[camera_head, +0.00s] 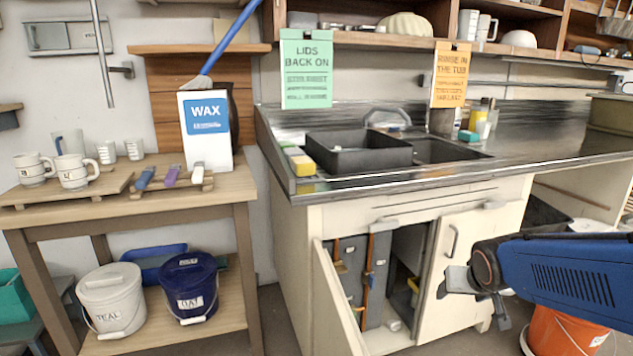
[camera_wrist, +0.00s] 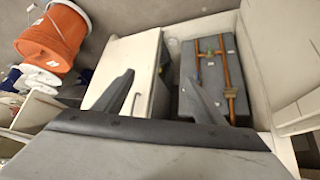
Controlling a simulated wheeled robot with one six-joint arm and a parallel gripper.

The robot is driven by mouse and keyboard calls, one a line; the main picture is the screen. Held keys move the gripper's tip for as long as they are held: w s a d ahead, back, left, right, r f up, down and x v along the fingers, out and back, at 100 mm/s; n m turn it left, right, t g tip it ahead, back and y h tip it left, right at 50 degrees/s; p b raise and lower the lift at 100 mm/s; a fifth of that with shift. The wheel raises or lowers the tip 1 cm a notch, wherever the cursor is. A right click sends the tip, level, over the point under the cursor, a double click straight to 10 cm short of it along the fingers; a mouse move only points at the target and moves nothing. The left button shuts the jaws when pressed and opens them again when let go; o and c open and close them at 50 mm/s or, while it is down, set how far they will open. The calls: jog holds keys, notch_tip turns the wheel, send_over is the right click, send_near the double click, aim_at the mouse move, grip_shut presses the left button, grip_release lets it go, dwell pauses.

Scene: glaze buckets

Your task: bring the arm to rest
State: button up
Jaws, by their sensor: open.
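My gripper (camera_head: 479,294) is at the end of my blue arm on the right of the head view, in front of the sink cabinet's right door (camera_head: 466,245). In the wrist view my gripper (camera_wrist: 160,78) has its two dark fingers spread wide, with nothing held between them. Whether a finger touches the door I cannot tell.
The cabinet's left door (camera_head: 334,310) stands open, showing copper pipes (camera_wrist: 230,75). An orange bucket (camera_head: 565,333) sits on the floor below my arm. A white bucket (camera_head: 112,300) and a dark blue bucket (camera_head: 189,287) stand on the table's low shelf.

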jog(key=s+a+r+n+g, duration=0.1)
jog(key=s+a, duration=0.1)
jog(key=s, duration=0.8)
jog(key=s+a+r+n+g+y, duration=0.1)
jog(key=s+a, duration=0.2)
jog(key=s, duration=0.7)
jog(key=shift+s+a+r+y, duration=0.2)
jog(key=shift+s+y, duration=0.1)
jog(key=shift+s, duration=0.1)
